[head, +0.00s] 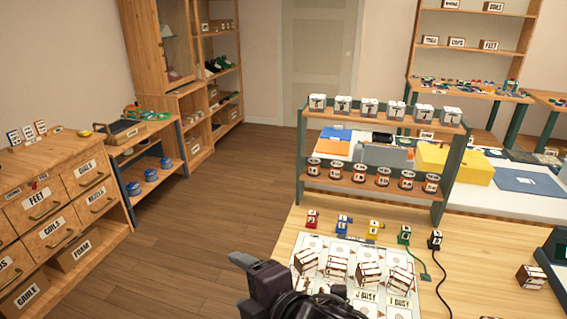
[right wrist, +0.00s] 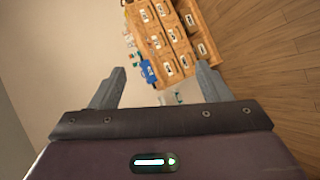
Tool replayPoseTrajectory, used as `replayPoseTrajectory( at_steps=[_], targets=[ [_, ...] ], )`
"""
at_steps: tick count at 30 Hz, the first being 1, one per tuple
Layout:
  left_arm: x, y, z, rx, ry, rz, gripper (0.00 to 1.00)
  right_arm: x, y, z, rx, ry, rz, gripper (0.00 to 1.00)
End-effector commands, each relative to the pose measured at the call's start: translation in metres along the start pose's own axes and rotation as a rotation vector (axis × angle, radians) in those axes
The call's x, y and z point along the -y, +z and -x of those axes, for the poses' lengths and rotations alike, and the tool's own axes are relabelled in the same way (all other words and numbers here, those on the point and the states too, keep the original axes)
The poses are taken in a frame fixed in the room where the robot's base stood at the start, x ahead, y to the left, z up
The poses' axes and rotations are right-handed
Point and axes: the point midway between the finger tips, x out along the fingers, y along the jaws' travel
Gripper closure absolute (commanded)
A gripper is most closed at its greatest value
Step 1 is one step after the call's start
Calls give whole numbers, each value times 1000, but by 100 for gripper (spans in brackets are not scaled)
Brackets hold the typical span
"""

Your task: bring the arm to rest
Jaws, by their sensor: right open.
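My right gripper (head: 246,262) is at the bottom middle of the head view, in front of the left part of the workbench (head: 285,240). It looks raised over the bench's left edge. In the right wrist view my right gripper (right wrist: 161,78) has its two fingers wide apart with nothing between them. Beyond the fingers that view shows the wooden drawer cabinet (right wrist: 165,40) and floor, far off and tilted. My left gripper is in neither view.
A printed mat (head: 345,248) with several brown-and-white blocks lies beside my arm. Small coloured plugs stand behind it, below a two-tier rack (head: 444,180). The drawer cabinet (head: 60,165) stands at the left. Open floor (head: 190,225) lies between cabinet and bench.

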Motion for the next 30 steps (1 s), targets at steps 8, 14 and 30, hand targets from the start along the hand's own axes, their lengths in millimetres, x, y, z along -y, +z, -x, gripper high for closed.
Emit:
replayPoseTrajectory(
  at_steps=[8,14,30],
  targets=[
    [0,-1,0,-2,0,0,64,122,124,60,515,-185,-1013,30],
    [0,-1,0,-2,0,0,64,191,154,109,789,-238,-1393,30],
    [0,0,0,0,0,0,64,337,188,107,1081,-302,-1688,30]
  ],
)
